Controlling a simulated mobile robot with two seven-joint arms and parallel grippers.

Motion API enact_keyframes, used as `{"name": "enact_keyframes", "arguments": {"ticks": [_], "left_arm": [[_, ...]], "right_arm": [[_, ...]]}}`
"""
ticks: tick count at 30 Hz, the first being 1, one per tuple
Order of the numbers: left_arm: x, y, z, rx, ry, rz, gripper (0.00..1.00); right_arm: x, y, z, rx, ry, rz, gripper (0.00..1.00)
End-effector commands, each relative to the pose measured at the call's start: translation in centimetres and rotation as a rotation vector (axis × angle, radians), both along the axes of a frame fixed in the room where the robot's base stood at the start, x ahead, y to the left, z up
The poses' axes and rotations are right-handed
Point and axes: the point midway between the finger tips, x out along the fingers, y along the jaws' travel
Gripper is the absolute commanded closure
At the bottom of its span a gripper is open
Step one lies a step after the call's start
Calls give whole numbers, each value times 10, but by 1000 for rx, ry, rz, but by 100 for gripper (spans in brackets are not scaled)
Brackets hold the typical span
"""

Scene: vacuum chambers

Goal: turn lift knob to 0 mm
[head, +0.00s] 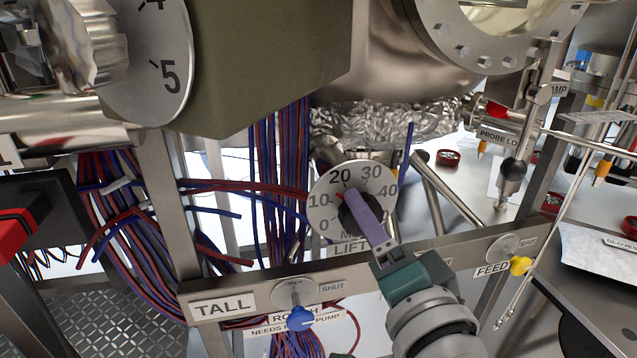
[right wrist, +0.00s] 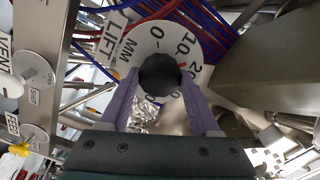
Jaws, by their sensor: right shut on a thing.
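The lift knob (right wrist: 160,75) is black and round with a ridged edge. My right gripper (head: 357,203) has purple fingers and is shut on the knob. In the right wrist view the fingers (right wrist: 160,84) lie on both sides of the knob. A small red mark shows at the knob's edge near the 20; in the head view the fingers hide most of the knob. My left gripper is not in view.
A yellow FEED knob (head: 520,265) is to the right. Red and blue cables (head: 275,180) hang left of the dial. A large numbered dial (head: 160,80) is at upper left.

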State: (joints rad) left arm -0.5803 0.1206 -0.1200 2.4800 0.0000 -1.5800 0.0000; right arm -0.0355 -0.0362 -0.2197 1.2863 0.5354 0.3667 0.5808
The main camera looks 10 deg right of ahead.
Motion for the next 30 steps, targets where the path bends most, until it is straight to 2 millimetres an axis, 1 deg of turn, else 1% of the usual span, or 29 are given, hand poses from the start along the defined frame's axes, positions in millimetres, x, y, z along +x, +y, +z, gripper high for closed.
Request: {"name": "enact_keyframes", "arguments": {"ticks": [12,30], "left_arm": [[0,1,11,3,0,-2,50],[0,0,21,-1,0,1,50]], "right_arm": [[0,0,2,-396,-15,0,92],[0,1,1,-961,-34,-1,92]]}}
